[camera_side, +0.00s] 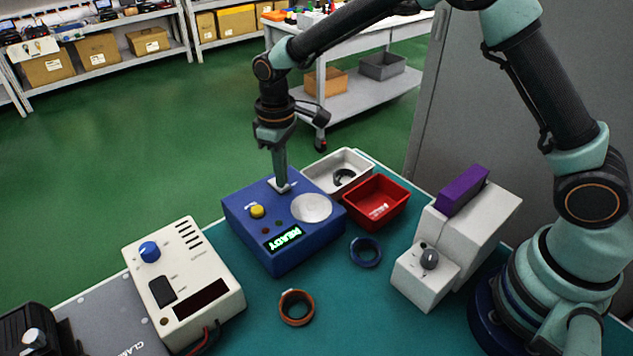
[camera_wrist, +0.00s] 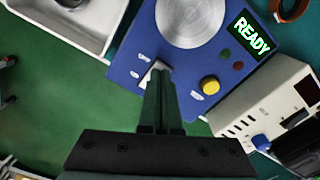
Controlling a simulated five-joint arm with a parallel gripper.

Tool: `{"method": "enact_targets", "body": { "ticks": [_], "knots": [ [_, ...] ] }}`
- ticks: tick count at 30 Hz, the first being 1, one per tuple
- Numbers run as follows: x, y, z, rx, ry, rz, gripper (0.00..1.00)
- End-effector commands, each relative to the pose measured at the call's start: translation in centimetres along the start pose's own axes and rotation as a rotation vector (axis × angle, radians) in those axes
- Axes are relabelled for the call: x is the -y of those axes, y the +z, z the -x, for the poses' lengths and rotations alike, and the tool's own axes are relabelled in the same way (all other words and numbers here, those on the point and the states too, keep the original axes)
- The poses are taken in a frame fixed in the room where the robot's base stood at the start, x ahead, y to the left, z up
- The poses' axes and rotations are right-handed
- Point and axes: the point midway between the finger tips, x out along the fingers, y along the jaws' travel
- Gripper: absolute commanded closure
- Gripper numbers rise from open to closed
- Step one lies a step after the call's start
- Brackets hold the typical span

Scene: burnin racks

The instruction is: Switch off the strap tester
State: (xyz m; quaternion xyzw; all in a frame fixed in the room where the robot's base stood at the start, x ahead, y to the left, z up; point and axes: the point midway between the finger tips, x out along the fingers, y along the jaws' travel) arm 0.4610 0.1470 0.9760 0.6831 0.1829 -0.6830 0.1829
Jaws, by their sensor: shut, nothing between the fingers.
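The strap tester appears to be the blue box (camera_side: 262,243) with a lit green READY display (camera_side: 283,238), a round silver plate (camera_side: 311,208) and a yellow button (camera_side: 257,211). It also shows in the wrist view (camera_wrist: 140,50). My gripper (camera_side: 281,187) is shut and empty, pointing down at the box's back corner. Its tips are at a small white switch plate (camera_side: 273,183), which also shows in the wrist view (camera_wrist: 147,75). The fingers hide most of this plate, so I cannot tell the switch position or whether they touch it.
A white tray (camera_side: 313,177) and a red tray (camera_side: 376,218) stand behind and right of the box. A cream instrument (camera_side: 205,268) is at left. A blue ring (camera_side: 378,252) and a brown ring (camera_side: 297,320) lie in front. A grey-white device (camera_side: 418,286) stands at right.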

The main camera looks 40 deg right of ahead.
Motion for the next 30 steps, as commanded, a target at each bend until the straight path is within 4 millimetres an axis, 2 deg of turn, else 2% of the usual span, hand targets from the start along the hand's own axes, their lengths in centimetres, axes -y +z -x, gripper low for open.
{"method": "enact_targets", "body": {
  "ticks": [16, 30],
  "knots": [
    [0.0, 0.0, -0.5, 0.0, 0.0, 0.0, 1.0],
    [0.0, -0.1, 2.8, -0.002, 0.001, 0.0, 1.0]
  ]
}}
